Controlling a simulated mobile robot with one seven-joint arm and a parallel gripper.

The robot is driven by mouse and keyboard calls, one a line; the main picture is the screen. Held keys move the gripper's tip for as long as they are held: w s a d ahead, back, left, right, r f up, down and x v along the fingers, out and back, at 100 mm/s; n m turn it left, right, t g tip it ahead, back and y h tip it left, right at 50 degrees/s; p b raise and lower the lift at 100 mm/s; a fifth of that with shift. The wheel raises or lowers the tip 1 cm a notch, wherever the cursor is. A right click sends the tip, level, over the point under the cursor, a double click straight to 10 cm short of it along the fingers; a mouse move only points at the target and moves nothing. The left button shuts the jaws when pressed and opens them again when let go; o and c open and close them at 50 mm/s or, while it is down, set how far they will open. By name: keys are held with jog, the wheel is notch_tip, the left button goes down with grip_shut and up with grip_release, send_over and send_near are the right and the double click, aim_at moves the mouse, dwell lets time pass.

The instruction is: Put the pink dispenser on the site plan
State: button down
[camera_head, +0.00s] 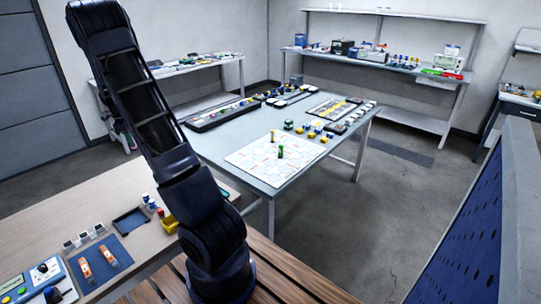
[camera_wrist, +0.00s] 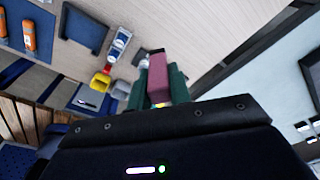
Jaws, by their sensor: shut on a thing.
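My gripper (camera_wrist: 157,82) shows in the wrist view with its two green fingers shut on the pink dispenser (camera_wrist: 157,72). The dispenser is a pink block with a dark top end, held between the fingers over the wooden table. Its lower part is hidden by the gripper body. In the head view I cannot make out the gripper or the dispenser; my arm covers part of that area. The site plan (camera_head: 245,162) appears to be the pale, patterned sheet on the near part of the grey-blue middle table. Small green and yellow pieces (camera_head: 281,151) stand on it.
The wooden table (camera_head: 120,193) at left holds a dark blue tray (camera_head: 130,221), a blue mat with orange items (camera_head: 84,269), and a yellow bin (camera_head: 168,223). On the middle table (camera_head: 215,142), small blocks (camera_head: 314,131) line the plan's right side; black trays lie behind.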

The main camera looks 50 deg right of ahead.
jog(key=s+d+m, duration=0.2)
jog(key=d+m, duration=0.1)
jog(key=d, duration=1.2)
jog(key=m+y, duration=0.1)
jog(key=m, duration=0.6)
send_over(248, 155)
jog(key=f, duration=1.7)
jog(key=shift+w+a+f, duration=0.15)
jog(key=shift+w+a, duration=0.1)
jog(key=shift+f, duration=0.15)
jog(key=c, duration=1.3)
grip_release()
